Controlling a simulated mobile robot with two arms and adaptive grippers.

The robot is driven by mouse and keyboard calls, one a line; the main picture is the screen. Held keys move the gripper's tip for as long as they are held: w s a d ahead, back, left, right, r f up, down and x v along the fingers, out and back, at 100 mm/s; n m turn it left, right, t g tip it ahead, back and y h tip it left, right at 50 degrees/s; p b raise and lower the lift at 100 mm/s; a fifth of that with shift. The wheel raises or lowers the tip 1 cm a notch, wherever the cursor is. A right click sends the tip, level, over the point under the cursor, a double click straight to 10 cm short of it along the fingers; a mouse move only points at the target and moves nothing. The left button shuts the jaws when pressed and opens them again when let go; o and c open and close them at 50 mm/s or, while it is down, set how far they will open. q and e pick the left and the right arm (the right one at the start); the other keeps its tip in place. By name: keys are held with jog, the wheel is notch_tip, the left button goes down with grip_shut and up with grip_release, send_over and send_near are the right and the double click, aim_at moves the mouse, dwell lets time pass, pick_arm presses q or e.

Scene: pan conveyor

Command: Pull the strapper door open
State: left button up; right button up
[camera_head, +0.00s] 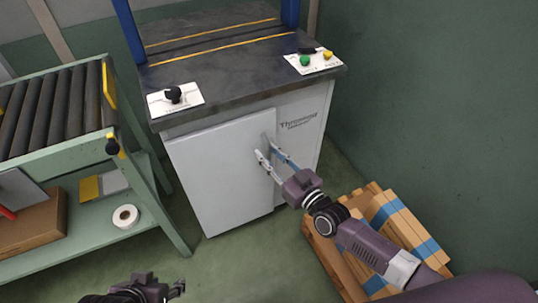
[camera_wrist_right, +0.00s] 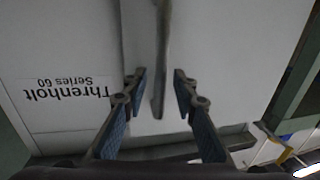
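The strapper (camera_head: 290,97) is a white cabinet with a dark worktop. Its white door (camera_head: 215,170) is on the front left and looks shut or nearly so. A grey upright handle (camera_head: 265,141) is on the door's right edge. My right gripper (camera_head: 267,155) is open at the handle. In the right wrist view, the handle (camera_wrist_right: 160,75) lies between the two spread fingers (camera_wrist_right: 160,78), with a gap on each side. My left gripper (camera_head: 160,285) is low at the bottom edge, away from the door; its fingers are only partly in view.
A green roller conveyor (camera_head: 100,150) with a lower shelf stands at the left, holding a tape roll (camera_head: 125,216). Flat cardboard with blue bands (camera_head: 395,225) lies at the lower right under my right arm. The floor before the door is clear.

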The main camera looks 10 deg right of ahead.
grip_shut()
dwell(0.4)
